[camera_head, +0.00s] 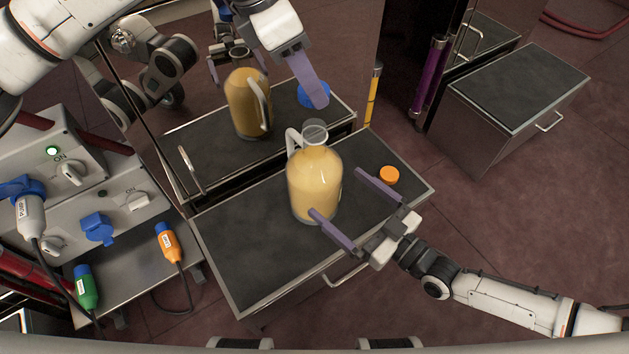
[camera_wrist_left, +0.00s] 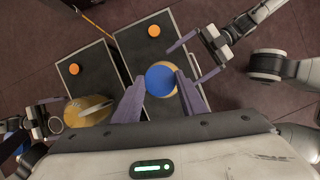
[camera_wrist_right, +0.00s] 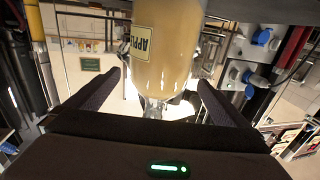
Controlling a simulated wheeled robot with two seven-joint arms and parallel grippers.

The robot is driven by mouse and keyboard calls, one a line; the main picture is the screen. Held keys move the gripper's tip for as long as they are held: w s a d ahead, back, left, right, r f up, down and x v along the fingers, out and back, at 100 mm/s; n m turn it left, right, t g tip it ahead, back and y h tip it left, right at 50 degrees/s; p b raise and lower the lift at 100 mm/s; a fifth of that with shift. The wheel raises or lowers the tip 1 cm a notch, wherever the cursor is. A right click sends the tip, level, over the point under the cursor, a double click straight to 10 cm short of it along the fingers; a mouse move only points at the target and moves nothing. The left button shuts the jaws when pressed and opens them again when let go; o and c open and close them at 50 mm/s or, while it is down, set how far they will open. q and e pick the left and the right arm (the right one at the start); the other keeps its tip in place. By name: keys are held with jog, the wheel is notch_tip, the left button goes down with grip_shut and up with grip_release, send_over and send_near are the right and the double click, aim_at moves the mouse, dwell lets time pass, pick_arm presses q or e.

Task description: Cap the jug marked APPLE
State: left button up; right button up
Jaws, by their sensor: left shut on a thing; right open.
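The APPLE jug (camera_head: 315,188), filled with pale yellow liquid, stands upright on the dark-topped cabinet. Its clear neck (camera_head: 314,133) shows uncapped. In the right wrist view its APPLE label (camera_wrist_right: 142,43) appears upside down. My left gripper (camera_head: 316,99) is shut on a blue cap (camera_head: 304,94), held above and apart from the neck. The left wrist view shows the blue cap (camera_wrist_left: 160,80) between the fingers, hiding most of the jug below. My right gripper (camera_head: 335,192) is open at the jug's lower body, one finger each side; contact cannot be told.
An orange cap (camera_head: 389,175) lies right of the jug on the cabinet top (camera_head: 260,245). A mirror-like panel behind reflects the jug (camera_head: 243,105) and my left arm. Left are a switch box (camera_head: 115,205) and orange (camera_head: 168,242) and green (camera_head: 85,288) plugs. Another cabinet (camera_head: 520,90) stands right.

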aim_at(316, 175)
jog(key=x, duration=0.8)
jog(key=shift+w+a+f, duration=0.1)
jog(key=shift+w+a, duration=0.1)
jog(key=shift+c, duration=0.3)
jog(key=c, duration=1.1)
pick_arm(q)
jog(key=shift+f, duration=2.45)
